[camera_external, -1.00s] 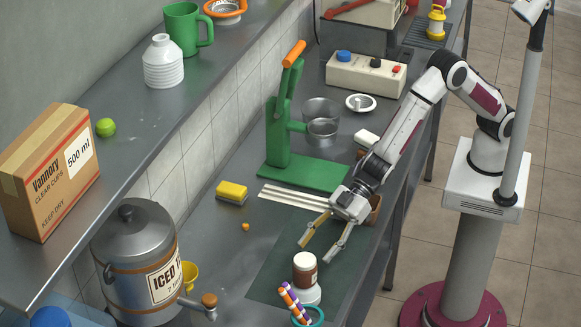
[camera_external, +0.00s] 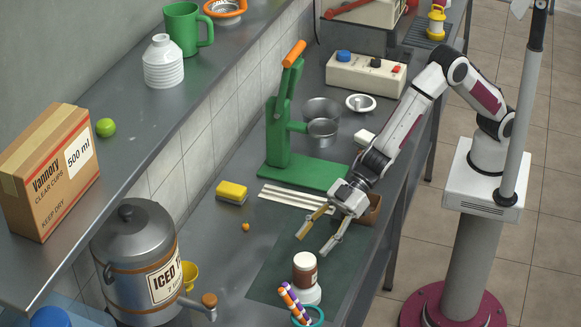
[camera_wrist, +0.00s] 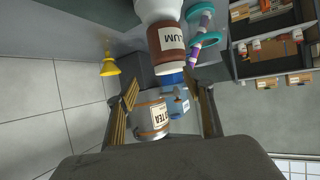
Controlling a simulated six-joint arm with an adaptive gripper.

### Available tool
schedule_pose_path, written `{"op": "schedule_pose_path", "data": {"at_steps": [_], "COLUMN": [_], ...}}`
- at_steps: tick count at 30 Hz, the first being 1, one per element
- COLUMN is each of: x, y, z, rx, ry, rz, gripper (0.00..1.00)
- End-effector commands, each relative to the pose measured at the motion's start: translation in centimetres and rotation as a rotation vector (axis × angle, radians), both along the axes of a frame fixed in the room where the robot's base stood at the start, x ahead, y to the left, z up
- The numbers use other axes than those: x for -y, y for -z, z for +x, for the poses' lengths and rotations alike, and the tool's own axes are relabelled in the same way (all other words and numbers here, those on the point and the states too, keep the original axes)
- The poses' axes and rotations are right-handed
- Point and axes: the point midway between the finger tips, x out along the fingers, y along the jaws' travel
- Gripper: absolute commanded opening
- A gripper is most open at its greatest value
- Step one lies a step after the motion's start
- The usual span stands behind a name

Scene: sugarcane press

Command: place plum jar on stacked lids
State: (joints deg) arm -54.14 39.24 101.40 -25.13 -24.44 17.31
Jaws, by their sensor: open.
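The plum jar (camera_external: 305,276) has a white cap and a brown-red label. It stands upright on a low white stack, which seems to be the lids (camera_external: 309,295), on the dark green mat (camera_external: 270,276). In the wrist view the jar (camera_wrist: 167,42) appears upside down with part of its PLUM label readable, and the white below it is cut off by the frame edge. My gripper (camera_external: 311,245) is open and empty, behind the jar and apart from it. Its spread fingers (camera_wrist: 163,90) also show in the wrist view, with the jar beyond them.
A striped tube with a teal ring (camera_external: 292,304) is close in front of the jar. The iced tea dispenser (camera_external: 137,262) stands to the left. The mat's left part is clear.

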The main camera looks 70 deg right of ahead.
Motion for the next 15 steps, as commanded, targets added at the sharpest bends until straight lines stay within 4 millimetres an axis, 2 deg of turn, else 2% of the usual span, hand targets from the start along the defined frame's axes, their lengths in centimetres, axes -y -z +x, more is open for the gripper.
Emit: {"op": "schedule_pose_path", "data": {"at_steps": [5,8,15], "x": [4.0,7.1,15.8], "y": [-2.6,-4.4,-8.2], "z": [3.1,5.0,8.4], "rx": [0.003,0.003,-0.012], "ry": [0.082,0.142,0.291], "rz": [-0.026,-0.050,-0.111], "gripper": [0.52,0.52,0.52]}}
